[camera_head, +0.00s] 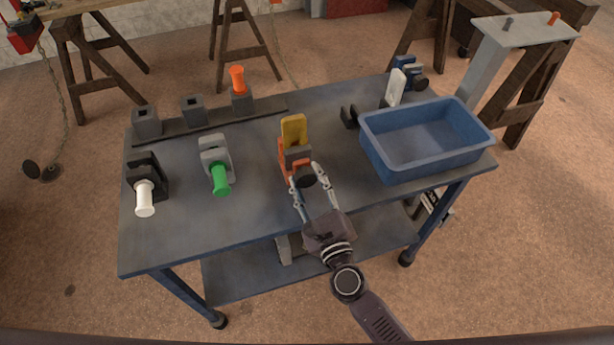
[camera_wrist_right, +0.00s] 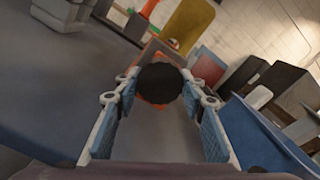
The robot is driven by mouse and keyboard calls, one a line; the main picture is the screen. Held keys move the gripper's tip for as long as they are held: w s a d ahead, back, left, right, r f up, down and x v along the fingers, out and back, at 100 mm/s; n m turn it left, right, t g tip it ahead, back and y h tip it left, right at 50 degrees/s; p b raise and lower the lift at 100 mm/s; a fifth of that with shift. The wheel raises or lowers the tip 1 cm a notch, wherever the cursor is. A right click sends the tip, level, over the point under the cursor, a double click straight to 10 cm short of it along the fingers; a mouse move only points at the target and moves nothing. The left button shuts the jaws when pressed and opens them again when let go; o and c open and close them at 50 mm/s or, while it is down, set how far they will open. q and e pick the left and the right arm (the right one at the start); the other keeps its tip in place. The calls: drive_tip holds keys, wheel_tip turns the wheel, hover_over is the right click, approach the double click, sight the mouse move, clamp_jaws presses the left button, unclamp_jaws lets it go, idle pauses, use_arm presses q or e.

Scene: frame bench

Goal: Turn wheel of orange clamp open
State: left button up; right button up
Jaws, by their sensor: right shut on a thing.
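The orange clamp (camera_head: 286,166) stands on the bench near its front edge, with a yellow piece (camera_head: 294,130) upright in it. Its dark wheel (camera_head: 307,177) faces the front. My right gripper (camera_head: 306,178) reaches in from the front, one finger on each side of the wheel, shut on it. In the right wrist view the round black wheel (camera_wrist_right: 160,83) sits between the fingertips (camera_wrist_right: 161,82), with orange parts of the clamp behind it. Contact at the fingertips is hard to make out there. My left gripper is not in view.
A blue bin (camera_head: 425,158) stands at the right of the bench. A grey clamp with a green handle (camera_head: 221,180) and a black clamp with a white handle (camera_head: 145,198) stand to the left. Grey blocks (camera_head: 193,110) line the back, one holding an orange piece (camera_head: 238,80).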

drive_tip(key=n+p, duration=0.2)
drive_tip(key=n, duration=0.3)
drive_tip(key=shift+r+n, duration=0.1)
drive_tip(key=shift+n, duration=0.2)
drive_tip(key=n+p, duration=0.1)
drive_tip(key=n, duration=0.4)
drive_tip(key=shift+p, duration=0.4)
drive_tip(key=n+p, duration=0.2)
drive_tip(key=n, duration=0.4)
drive_tip(key=shift+r, duration=0.1)
drive_tip(key=n+p, duration=0.1)
drive_tip(key=n, duration=0.3)
drive_tip(key=shift+n, duration=0.3)
drive_tip(key=o, duration=1.2)
drive_tip(key=v, duration=1.2)
